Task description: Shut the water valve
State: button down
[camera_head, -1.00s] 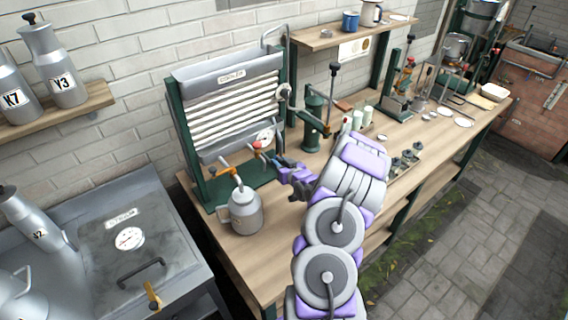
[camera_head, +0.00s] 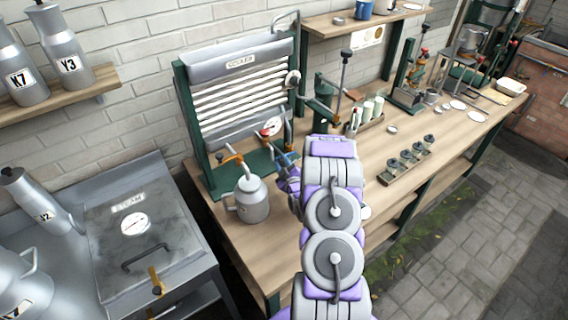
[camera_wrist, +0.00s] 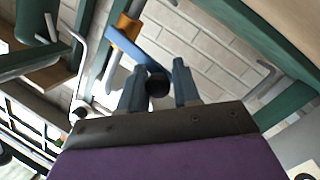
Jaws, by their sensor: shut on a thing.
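The cooler (camera_head: 240,63) is an upright rack of pale horizontal tubes in a green frame on the wooden bench. In the wrist view, a brass-orange valve body (camera_wrist: 124,36) on a pipe carries a blue lever (camera_wrist: 140,50) with a dark round end. My gripper (camera_wrist: 158,82) has its two blue-grey fingers closed around the lever's end. In the head view my gripper (camera_head: 285,168) is at the cooler's lower right, and my arm and the fingers largely hide the valve there. An orange-handled tap (camera_head: 232,157) is at the cooler's lower left.
A metal can (camera_head: 252,203) stands below the orange tap, left of my arm. A gauge (camera_head: 271,126) is on the cooler. A tray of bottles (camera_head: 370,118) and a rack of small jars (camera_head: 410,160) stand to the right. A steam box (camera_head: 150,235) is at the left.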

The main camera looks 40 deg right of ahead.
jog(key=shift+w+a+f+n, duration=0.1)
jog(key=shift+a+f+n, duration=0.05)
jog(key=shift+f+n, duration=0.15)
jog(key=shift+r, duration=0.1)
dwell(0.4)
jog(key=c, duration=0.9)
grip_release()
jog(key=shift+w, duration=0.15)
jog(key=shift+c, duration=0.2)
jog(key=shift+s, duration=0.3)
jog(key=v, duration=0.7)
jog(key=shift+p, duration=0.35)
